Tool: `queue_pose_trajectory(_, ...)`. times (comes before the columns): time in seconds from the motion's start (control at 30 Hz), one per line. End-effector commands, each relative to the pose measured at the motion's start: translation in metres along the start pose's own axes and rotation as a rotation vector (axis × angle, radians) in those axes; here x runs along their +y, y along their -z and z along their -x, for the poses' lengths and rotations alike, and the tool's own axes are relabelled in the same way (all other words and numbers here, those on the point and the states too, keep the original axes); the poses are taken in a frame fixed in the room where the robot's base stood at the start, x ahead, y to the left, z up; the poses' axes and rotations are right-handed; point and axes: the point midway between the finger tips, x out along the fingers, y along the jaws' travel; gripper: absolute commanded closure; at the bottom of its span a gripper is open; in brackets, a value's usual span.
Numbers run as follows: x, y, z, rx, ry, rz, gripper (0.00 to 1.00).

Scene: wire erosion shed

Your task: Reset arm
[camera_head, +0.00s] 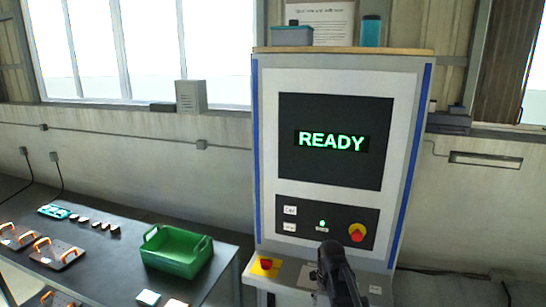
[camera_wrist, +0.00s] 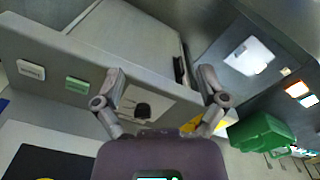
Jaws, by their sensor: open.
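My gripper (camera_head: 327,262) is in front of the machine's lower ledge in the head view, with my dark arm rising from the bottom edge. In the wrist view my gripper (camera_wrist: 160,76) has two grey fingers spread wide apart, with nothing held between them. Behind the fingers is a pale ledge with a dark round part on a light plate (camera_wrist: 143,109). The machine (camera_head: 268,130) stands upright, and its dark screen (camera_head: 336,165) reads READY in green. A small green light (camera_head: 322,223) is lit on the panel below.
A red button on a yellow base (camera_head: 266,264) sits left of my gripper, and a red knob (camera_head: 357,232) is on the panel. A green bin (camera_head: 176,252) stands on the dark table (camera_head: 100,262) at left, beside orange-handled plates (camera_head: 58,252). Windows and wall lie behind.

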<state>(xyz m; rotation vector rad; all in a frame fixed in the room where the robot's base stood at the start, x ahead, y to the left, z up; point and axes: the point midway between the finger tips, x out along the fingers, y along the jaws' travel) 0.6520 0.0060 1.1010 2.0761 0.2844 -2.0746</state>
Motion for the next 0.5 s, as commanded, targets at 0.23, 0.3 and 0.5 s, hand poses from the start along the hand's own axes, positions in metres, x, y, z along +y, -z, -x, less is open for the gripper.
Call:
queue_pose_trajectory(0.23,-0.012,-0.054,-0.039,0.0,0.0,-0.111,0.09)
queue_pose_trajectory(0.3,-0.016,-0.072,-0.05,-0.001,0.0,-0.153,0.09)
queue_pose_trajectory(0.5,-0.024,-0.105,-0.069,0.0,-0.001,-0.244,0.09)
